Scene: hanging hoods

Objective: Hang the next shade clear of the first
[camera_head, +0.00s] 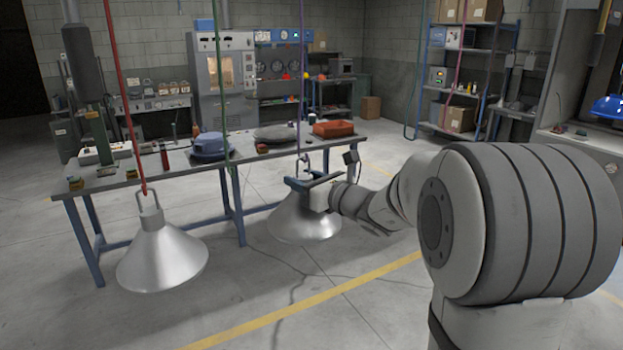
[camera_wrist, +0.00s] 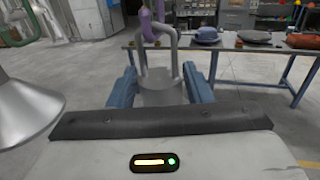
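The first shade (camera_head: 162,256), a silver metal cone with a loop handle, hangs from a red cord at left; part of its cone also shows at the left of the wrist view (camera_wrist: 22,112). A second silver shade (camera_head: 302,224) hangs upright to its right, with a clear gap between them. Its neck (camera_wrist: 163,92) is between the blue fingers of my gripper (camera_wrist: 162,88), which appear to touch both sides. A purple hook (camera_wrist: 150,26) on a purple cord meets the top of its loop handle (camera_wrist: 158,50).
A green cord (camera_head: 219,70) hangs between the two shades. Teal and pink cords hang farther right. The front floor is open.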

